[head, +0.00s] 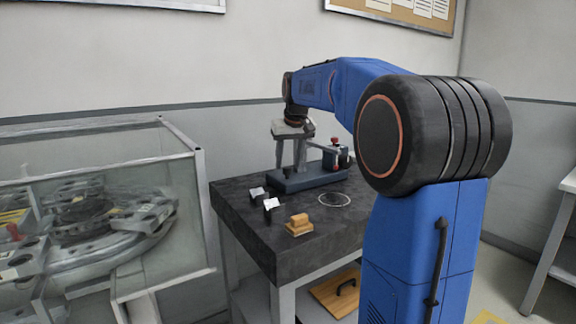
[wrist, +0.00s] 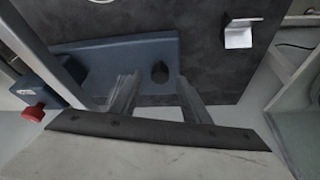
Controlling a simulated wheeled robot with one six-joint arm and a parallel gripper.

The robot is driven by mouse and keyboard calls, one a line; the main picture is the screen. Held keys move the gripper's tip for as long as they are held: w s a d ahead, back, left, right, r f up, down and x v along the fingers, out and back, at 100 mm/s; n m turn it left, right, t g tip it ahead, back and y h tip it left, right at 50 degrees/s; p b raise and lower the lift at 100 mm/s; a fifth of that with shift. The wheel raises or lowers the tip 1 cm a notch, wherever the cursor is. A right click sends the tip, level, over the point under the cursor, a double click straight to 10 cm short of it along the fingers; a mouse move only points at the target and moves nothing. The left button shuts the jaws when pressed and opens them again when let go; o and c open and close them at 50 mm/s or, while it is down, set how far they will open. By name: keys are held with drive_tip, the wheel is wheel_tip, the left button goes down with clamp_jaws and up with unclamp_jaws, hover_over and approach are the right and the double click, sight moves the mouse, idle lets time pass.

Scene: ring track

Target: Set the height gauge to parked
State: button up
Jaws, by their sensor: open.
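The height gauge stands at the back of the dark table. Its blue-grey base (head: 308,179) carries an upright grey post, with a dark block and a red knob (head: 336,140) at the right. In the wrist view, the base (wrist: 95,62) has a short black knob (wrist: 159,73) on it, and the red knob (wrist: 33,113) is at the left. My gripper (head: 288,150) points down over the base. In the wrist view, its two fingers (wrist: 158,88) are apart, with the black knob visible between their tips. Nothing shows held. I cannot tell whether a finger touches the gauge.
The dark table (head: 255,240) holds two small white pieces (head: 270,204), a wooden block (head: 299,225) and a drawn white circle (head: 335,199). A glass case (head: 190,225) stands close on the left.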

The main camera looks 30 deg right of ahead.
drive_tip(key=shift+x, duration=0.9)
clamp_jaws()
hover_over(321, 172)
drive_tip(key=shift+w+d+r, duration=0.1)
drive_tip(key=shift+w, duration=0.05)
unclamp_jaws()
drive_tip(key=shift+d, duration=0.2)
drive_tip(key=shift+a, duration=0.1)
